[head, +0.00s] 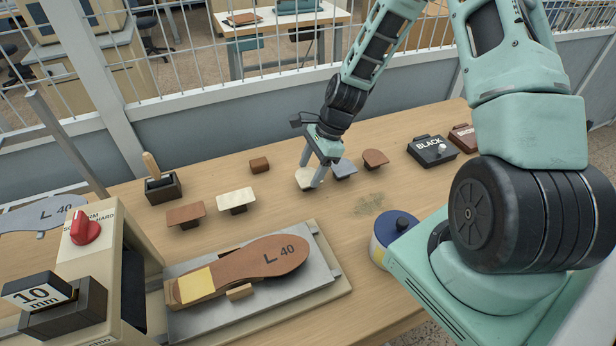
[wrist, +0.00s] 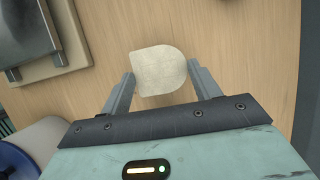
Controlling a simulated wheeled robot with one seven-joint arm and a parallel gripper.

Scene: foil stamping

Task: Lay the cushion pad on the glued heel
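A cream, D-shaped pad (head: 303,181) stands on the table and shows between my fingertips. It also shows in the wrist view (wrist: 160,72), its rounded end pointing up and right. My gripper (head: 311,176) is low over the table with one finger at each side of this pad. In the wrist view my fingers (wrist: 161,68) are apart and line up with the pad's edges; whether they touch it is unclear. The brown sole marked L 40 (head: 240,268) lies on a metal plate at the front left, with a pale yellow glue patch on its heel (head: 197,285).
Other pads stand nearby: brown (head: 186,213), cream rectangular (head: 236,199), grey (head: 345,168) and rounded brown (head: 375,157). A blue-lidded can (head: 395,225) stands right of the metal plate (head: 322,262). A brush holder (head: 163,188) and a BLACK box (head: 431,151) stand further back.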

